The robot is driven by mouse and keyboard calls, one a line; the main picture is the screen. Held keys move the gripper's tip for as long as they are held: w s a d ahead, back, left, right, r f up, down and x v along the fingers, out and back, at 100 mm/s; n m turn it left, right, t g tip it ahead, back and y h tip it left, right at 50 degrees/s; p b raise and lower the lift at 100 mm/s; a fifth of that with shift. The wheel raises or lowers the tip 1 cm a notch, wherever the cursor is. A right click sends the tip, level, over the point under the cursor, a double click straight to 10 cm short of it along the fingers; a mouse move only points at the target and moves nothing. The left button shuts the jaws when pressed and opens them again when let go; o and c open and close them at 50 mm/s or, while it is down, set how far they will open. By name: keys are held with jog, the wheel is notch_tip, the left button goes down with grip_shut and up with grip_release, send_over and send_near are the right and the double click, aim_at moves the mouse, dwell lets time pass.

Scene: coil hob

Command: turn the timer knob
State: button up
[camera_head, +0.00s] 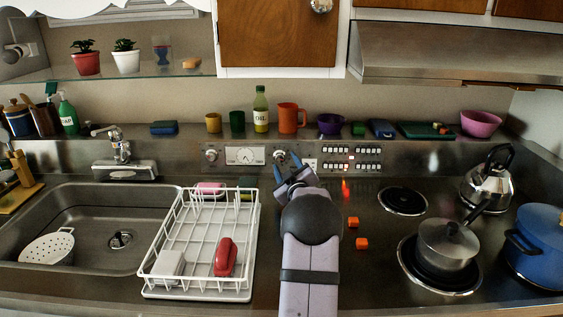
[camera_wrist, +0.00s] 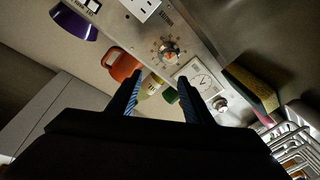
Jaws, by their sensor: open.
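A round knob with a ring of marks around it (camera_head: 280,156) is on the steel back panel, between the clock (camera_head: 245,155) and a socket; it also shows in the wrist view (camera_wrist: 170,52). A second knob (camera_head: 211,155) is on the clock's other side and shows in the wrist view (camera_wrist: 220,103). I cannot read which is labelled timer. My gripper (camera_head: 288,168) is open and empty, its blue-grey fingers pointing toward the marked knob. In the wrist view the fingertips (camera_wrist: 160,85) are spread, with the marked knob beyond and apart from them.
A socket (camera_head: 309,165) and a button panel (camera_head: 350,158) are right of the marked knob. The orange mug (camera_head: 288,118) and oil bottle (camera_head: 261,110) stand on the ledge above. The white dish rack (camera_head: 160,290) is at left. Two orange cubes (camera_head: 353,222) (camera_head: 362,243) lie on the counter.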

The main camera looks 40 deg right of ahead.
aim_at(280, 159)
notch_tip(280, 159, down, 3)
jog(key=shift+w+f+p, duration=0.1)
jog(key=shift+w+p, duration=0.05)
jog(key=shift+p, duration=0.15)
jog(key=p+x, duration=0.1)
jog(key=x, duration=0.3)
jog(key=shift+w+d, duration=0.15)
jog(key=shift+p+x, duration=0.4)
jog(key=shift+x, duration=1)
jog(key=c, duration=1.1)
